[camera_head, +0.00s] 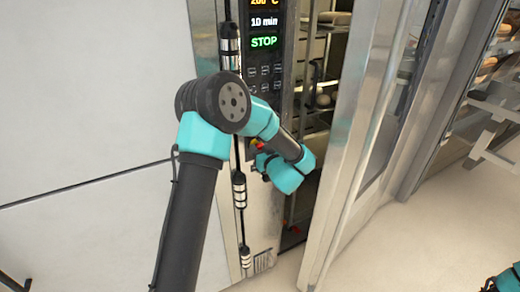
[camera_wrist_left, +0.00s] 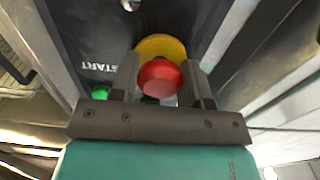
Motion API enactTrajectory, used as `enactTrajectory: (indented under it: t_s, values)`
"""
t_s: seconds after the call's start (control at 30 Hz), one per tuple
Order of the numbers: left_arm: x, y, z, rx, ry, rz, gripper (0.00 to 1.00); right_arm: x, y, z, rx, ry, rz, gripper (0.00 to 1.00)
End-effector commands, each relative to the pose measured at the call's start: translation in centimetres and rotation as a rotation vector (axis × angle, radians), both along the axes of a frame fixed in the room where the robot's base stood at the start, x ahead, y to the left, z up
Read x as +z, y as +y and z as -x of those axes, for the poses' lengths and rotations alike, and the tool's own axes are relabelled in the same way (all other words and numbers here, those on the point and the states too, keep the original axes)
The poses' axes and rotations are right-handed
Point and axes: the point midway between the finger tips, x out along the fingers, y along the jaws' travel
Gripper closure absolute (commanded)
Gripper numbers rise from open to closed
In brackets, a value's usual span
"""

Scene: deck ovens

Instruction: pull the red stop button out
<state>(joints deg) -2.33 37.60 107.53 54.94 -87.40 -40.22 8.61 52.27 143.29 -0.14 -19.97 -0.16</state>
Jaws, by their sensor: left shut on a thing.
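The red stop button (camera_wrist_left: 160,78) sits on a yellow ring (camera_wrist_left: 161,47) on the oven's dark control panel. In the left wrist view it lies between the two fingers of my left gripper (camera_wrist_left: 165,86), which is shut on it. In the head view a small bit of the red button (camera_head: 260,146) shows beside my left wrist, and the wrist hides most of the gripper. My right gripper is not in view; only a piece of teal arm shows at the lower right corner.
A green start button (camera_wrist_left: 100,92) is left of the gripper in the wrist view. The panel's display (camera_head: 264,41) reads STOP. The oven door (camera_head: 352,150) stands open right of my left arm, with racks of bread behind it.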

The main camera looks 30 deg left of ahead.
Motion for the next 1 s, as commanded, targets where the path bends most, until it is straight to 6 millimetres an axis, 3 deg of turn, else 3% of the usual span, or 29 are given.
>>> enactTrajectory:
  t_s: [0.13, 0.4, 0.6, 0.63, 0.87, 1.0]
  values:
    - [0.0, 0.0, 0.0, 0.000, 0.000, 0.000, 1.00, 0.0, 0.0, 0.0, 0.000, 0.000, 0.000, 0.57]
    - [0.0, -1.5, 0.9, -0.001, -0.001, -0.001, 1.00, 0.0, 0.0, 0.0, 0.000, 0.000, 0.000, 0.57]
    - [0.0, -1.5, 1.0, 0.000, 0.000, 0.000, 1.00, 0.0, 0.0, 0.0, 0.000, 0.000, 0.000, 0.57]
    - [0.0, -1.5, 1.0, 0.000, 0.001, 0.001, 0.57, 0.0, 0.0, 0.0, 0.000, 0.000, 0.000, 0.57]
    - [0.0, -1.5, 0.9, 0.000, 0.000, 0.000, 0.35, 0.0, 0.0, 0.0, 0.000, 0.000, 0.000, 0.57]
    - [0.0, -1.5, 0.9, 0.000, 0.000, 0.000, 0.33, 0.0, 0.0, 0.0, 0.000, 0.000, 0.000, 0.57]
